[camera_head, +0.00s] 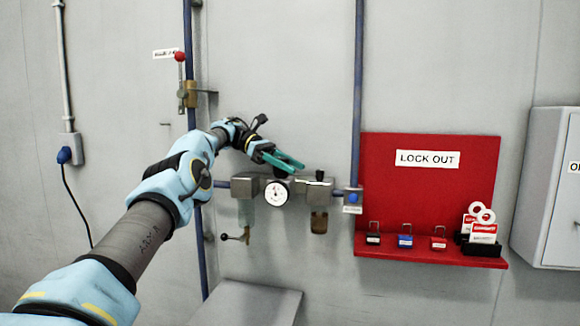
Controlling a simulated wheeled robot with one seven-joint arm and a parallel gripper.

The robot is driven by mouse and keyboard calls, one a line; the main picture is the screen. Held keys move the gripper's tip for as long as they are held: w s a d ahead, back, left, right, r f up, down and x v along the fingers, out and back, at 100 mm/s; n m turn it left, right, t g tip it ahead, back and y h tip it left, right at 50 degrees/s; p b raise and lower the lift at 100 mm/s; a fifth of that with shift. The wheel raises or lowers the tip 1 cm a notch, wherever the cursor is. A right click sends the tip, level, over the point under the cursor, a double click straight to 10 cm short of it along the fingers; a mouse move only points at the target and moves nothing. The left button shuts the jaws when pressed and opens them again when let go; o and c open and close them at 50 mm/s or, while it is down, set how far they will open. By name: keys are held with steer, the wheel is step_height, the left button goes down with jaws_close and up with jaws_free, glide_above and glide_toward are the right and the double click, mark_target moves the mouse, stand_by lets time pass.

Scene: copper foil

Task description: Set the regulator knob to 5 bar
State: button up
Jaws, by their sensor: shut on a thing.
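The filter-regulator unit hangs on the wall pipe at the middle of the view. Its round white gauge (277,193) faces me, but the scale is too small to read. The dark regulator knob (280,173) sits just above the gauge and is mostly hidden by my gripper. My gripper (285,164) reaches in from the left with its teal fingers at the top of the knob, and it is shut on it. The clear bowl (246,214) hangs left of the gauge and a brownish bowl (319,222) hangs right of it.
A red lockout board (427,190) with several padlocks stands right of the unit. A red-knobbed valve lever (180,58) is on the left pipe. A grey surface (245,305) lies below. A grey cabinet (545,185) is at far right.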

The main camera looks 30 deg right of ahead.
stand_by(0.3)
steer(key=o, duration=1.4)
steer(key=shift+c, duration=0.2)
steer(key=shift+f, duration=0.1)
steer(key=shift+w+d+r+n+t+h, duration=0.1)
steer(key=shift+d+r+n+t+h, duration=0.15)
steer(key=shift+n+h, duration=0.25)
steer(key=shift+f+n+t+h, duration=0.1)
steer(key=shift+n+t+h, duration=0.15)
steer(key=shift+n+h, duration=0.05)
